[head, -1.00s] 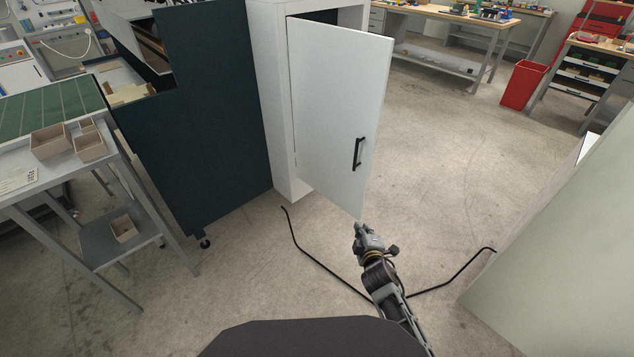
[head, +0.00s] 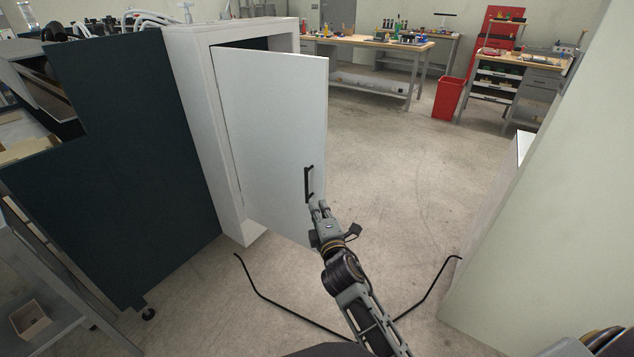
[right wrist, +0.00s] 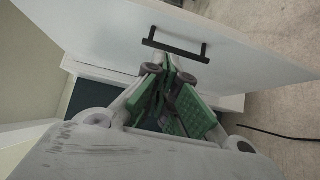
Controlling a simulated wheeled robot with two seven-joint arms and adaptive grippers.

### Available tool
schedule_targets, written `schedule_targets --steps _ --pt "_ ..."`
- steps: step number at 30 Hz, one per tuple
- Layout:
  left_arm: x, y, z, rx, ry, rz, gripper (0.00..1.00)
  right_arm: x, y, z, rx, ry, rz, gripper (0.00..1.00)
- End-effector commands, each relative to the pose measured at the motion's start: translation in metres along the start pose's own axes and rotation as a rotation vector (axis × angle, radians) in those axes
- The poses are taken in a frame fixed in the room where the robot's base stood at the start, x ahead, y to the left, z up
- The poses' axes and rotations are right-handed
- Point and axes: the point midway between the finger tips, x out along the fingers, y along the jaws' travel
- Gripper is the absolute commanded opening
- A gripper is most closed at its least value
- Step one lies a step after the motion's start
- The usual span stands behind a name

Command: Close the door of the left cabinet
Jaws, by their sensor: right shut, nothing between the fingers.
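The left cabinet (head: 203,130) is white and stands left of centre in the head view. Its white door (head: 270,125) is hinged on the left and stands partly open, with a dark gap above its top edge. A black bar handle (head: 309,184) is near the door's free edge. My right gripper (head: 318,206) is shut and empty, just below the handle in the picture. The right wrist view shows its closed fingers (right wrist: 168,66) close to the handle (right wrist: 176,45); whether they touch the door is unclear. My left gripper is not in view.
A dark teal machine panel (head: 120,150) stands directly left of the cabinet. A pale wall-like panel (head: 530,180) rises on the right. A black cable (head: 290,312) lies on the floor. A red bin (head: 448,99) and workbenches (head: 370,42) are farther back. The floor right of the door is clear.

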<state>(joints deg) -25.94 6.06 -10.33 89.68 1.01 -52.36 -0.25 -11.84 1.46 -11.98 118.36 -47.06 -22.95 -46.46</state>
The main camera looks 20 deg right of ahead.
Motion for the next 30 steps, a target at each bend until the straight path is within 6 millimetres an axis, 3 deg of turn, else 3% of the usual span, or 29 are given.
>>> schedule_targets --steps 11,30 --pt "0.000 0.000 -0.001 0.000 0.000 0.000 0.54 0.007 -0.001 0.000 0.000 0.000 0.000 0.00" --pt "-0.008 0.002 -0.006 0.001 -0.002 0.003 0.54 0.055 0.000 0.000 0.000 0.000 0.000 0.00"
